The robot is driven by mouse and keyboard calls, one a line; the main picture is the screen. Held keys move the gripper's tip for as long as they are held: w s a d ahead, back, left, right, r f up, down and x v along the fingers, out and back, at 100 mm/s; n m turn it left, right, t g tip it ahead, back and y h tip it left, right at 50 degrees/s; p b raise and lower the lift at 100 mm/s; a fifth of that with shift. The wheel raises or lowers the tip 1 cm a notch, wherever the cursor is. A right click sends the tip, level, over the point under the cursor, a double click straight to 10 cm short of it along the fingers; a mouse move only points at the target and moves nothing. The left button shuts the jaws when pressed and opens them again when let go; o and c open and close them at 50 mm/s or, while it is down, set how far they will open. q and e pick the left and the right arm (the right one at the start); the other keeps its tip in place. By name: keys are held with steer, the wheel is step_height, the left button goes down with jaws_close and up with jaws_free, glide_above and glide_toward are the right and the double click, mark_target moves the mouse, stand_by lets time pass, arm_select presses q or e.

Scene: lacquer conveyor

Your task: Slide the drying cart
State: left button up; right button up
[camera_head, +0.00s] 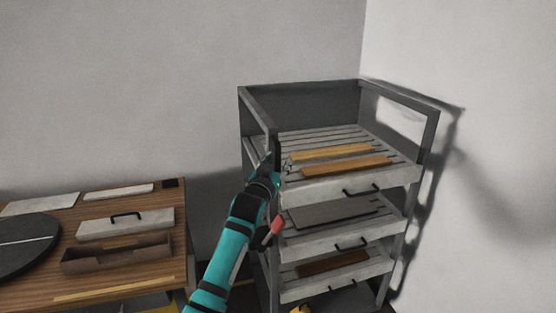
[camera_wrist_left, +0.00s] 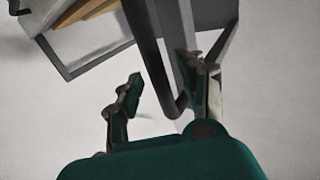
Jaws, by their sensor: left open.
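The drying cart (camera_head: 272,120) is a dark grey frame with several slatted, pale-fronted drawers, standing against the wall at centre right. Long wooden strips (camera_head: 345,157) lie on its top drawer. My left gripper (camera_head: 277,165) is at the cart's front left post and partly overlaps the top drawer's left edge. In the left wrist view my left gripper (camera_wrist_left: 162,70) is open, with a dark bar (camera_wrist_left: 146,45) of the cart passing between its fingers. I cannot tell whether the fingers touch the bar. My right gripper is in neither view.
A wooden table (camera_head: 30,280) stands at the left with a black round disc (camera_head: 22,246), a white box with a handle (camera_head: 125,223) and a brown open tray (camera_head: 115,253). Walls close in behind and right of the cart. A gap separates table and cart.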

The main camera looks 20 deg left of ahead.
arm_select(q)
steer(key=shift+w, duration=0.45)
jaws_close()
